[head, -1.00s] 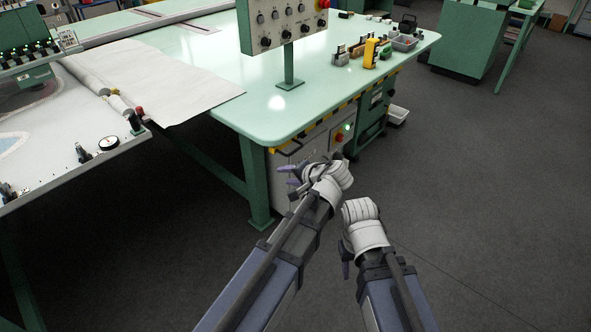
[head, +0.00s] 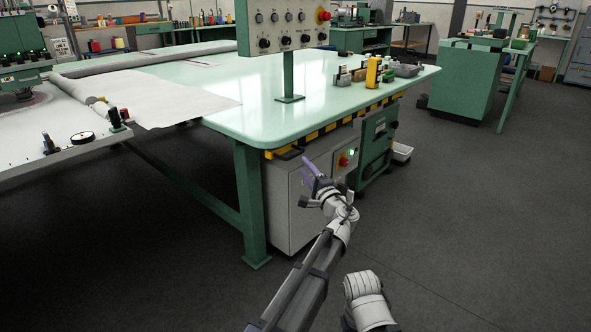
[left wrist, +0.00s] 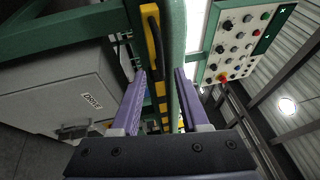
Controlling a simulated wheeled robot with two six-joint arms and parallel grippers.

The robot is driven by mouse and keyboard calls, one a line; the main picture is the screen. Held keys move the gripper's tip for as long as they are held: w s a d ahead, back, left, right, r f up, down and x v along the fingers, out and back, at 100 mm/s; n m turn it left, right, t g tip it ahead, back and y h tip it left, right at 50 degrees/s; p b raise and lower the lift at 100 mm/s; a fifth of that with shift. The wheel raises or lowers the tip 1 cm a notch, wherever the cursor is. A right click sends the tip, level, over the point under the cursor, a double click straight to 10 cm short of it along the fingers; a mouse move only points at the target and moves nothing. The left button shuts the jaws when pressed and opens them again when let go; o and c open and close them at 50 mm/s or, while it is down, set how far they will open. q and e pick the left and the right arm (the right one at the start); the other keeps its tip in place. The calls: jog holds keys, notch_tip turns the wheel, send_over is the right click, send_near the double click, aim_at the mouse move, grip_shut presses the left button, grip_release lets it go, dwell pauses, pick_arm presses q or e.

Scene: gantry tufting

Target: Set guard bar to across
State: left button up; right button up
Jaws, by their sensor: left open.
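The guard bar appears to be the yellow-and-black bar (head: 285,153) at the near corner of the green table, under its edge. In the left wrist view a yellow bar with a black grip (left wrist: 153,45) runs up and down the picture, beyond my fingers. My left gripper (head: 313,181) is open and empty, in front of the table's side and a little below the bar. Its two purple fingers (left wrist: 160,76) stand apart in the left wrist view, with the striped edge showing between them. They appear not to touch the bar. My right gripper's fingers are out of sight.
A grey cabinet (head: 290,205), labelled DRIVE in the left wrist view, stands under the tabletop (head: 215,95). A switch box (head: 345,160) has red and green buttons. A control panel (head: 285,28) rises above the table.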

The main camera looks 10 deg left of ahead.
aim_at(296, 156)
pick_arm(q)
jog(key=shift+w, duration=0.1)
jog(key=p+x, duration=0.1)
jog(key=x, duration=0.6)
jog(key=shift+w+a+r, duration=0.1)
jog(key=shift+w+a, duration=0.15)
jog(key=shift+w, duration=0.05)
grip_shut()
dwell(1.3)
